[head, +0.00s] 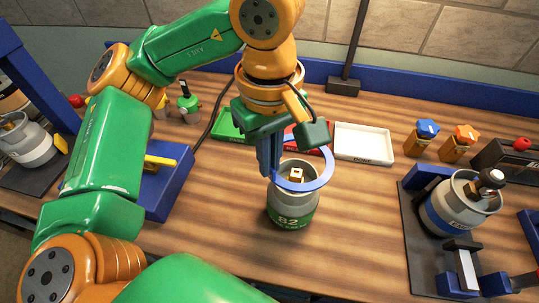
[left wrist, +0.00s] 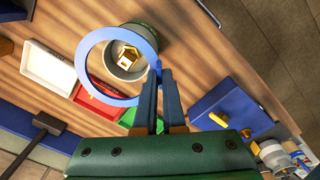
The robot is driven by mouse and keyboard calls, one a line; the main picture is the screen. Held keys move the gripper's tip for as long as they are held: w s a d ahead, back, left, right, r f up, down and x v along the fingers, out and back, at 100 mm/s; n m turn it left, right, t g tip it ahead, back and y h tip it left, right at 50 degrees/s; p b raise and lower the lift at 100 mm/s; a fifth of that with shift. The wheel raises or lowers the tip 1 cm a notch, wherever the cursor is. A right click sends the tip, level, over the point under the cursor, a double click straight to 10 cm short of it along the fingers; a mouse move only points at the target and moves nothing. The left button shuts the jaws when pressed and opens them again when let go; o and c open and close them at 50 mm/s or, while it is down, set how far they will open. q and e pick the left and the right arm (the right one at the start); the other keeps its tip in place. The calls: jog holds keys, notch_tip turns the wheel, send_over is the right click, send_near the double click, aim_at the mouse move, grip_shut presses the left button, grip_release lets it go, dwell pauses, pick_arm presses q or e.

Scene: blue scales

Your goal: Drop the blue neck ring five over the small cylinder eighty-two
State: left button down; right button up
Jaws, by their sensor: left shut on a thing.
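The small cylinder eighty-two (head: 290,214) stands upright on the wooden table, grey above and green below, marked 82, with a brass valve (head: 296,174) inside its collar. My left gripper (head: 270,172) is shut on the rim of the blue neck ring (head: 318,184). The ring is at the height of the collar in the head view, with the valve showing through its opening. In the left wrist view the ring (left wrist: 86,66) sits off-centre to the left of the cylinder's top (left wrist: 124,73). Whether ring and collar touch cannot be told. My right gripper is out of view.
A white tray (head: 363,143), a red tray and a green tray (head: 229,125) lie behind. A blue block (head: 165,190) with a yellow lever stands to the left. Table right of cylinder eighty-two is clear.

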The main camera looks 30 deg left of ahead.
pick_arm(q)
notch_tip(320, 180, down, 6)
jog(key=b, duration=0.5)
dwell(0.8)
jog(key=c, duration=0.9)
grip_release()
notch_tip(320, 180, up, 8)
jog(key=p, duration=0.7)
jog(key=shift+f, duration=0.3)
